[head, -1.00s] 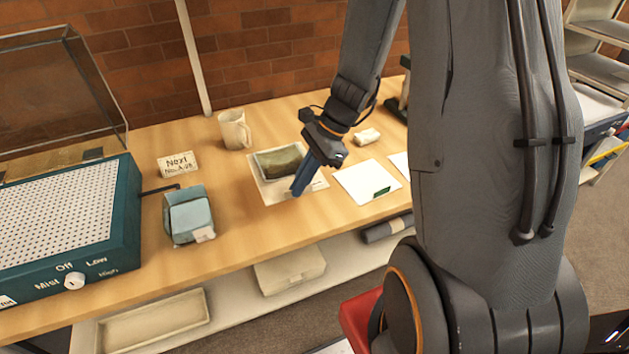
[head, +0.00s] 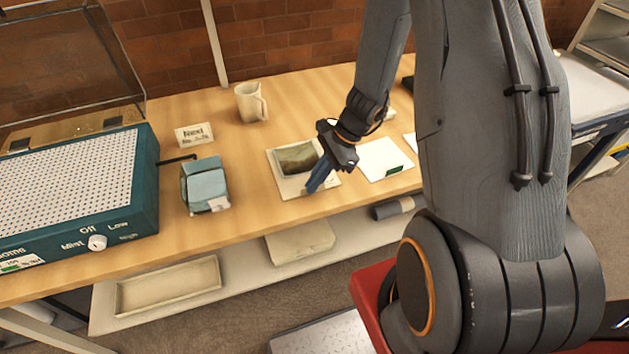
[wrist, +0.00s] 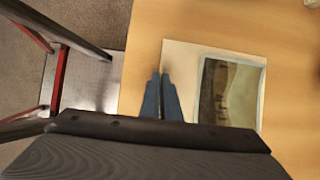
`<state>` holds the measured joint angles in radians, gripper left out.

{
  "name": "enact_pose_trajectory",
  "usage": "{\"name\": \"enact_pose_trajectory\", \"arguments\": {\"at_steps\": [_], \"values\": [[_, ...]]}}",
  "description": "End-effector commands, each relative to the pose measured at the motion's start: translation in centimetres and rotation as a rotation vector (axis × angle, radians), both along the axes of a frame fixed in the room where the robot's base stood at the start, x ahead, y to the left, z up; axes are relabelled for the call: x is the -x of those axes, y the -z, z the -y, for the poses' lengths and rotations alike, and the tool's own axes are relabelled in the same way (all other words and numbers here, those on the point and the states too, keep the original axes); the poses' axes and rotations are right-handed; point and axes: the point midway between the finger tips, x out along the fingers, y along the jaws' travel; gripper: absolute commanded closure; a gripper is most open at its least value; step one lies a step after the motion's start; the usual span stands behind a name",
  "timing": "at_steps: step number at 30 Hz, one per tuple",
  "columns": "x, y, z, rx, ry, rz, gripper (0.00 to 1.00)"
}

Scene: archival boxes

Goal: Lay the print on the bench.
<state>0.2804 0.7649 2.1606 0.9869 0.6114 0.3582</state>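The print is a dark brown-green picture with a pale border on a larger cream sheet (head: 275,170); its picture part also shows in the wrist view (wrist: 228,92). It is over the bench (head: 255,215), right of the mug. My gripper (head: 309,190) has its blue fingers close together at the near edge of the cream sheet, and appears shut on that edge. In the wrist view the fingertips (wrist: 160,74) meet the sheet's left edge. The height of the sheet above the bench cannot be told.
A white sheet with a green tag (head: 380,158) lies right of the print. A mug (head: 247,103), a small sign (head: 194,135), a pale blue box (head: 204,184) and a teal perforated unit (head: 145,200) stand left. A shelf below holds a tray (head: 168,286).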

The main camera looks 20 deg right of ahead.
Motion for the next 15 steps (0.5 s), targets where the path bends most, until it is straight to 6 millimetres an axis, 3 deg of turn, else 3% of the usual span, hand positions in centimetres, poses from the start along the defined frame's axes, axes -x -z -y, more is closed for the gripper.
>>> {"name": "enact_pose_trajectory", "arguments": {"at_steps": [5,9,15], "values": [[-0.01,0.31,0.01,0.0,0.0,0.0,1.0],[0.0,0.27,0.02,0.0,0.0,0.0,0.79],[0.01,0.26,0.01,0.0,0.0,0.0,0.79]]}}
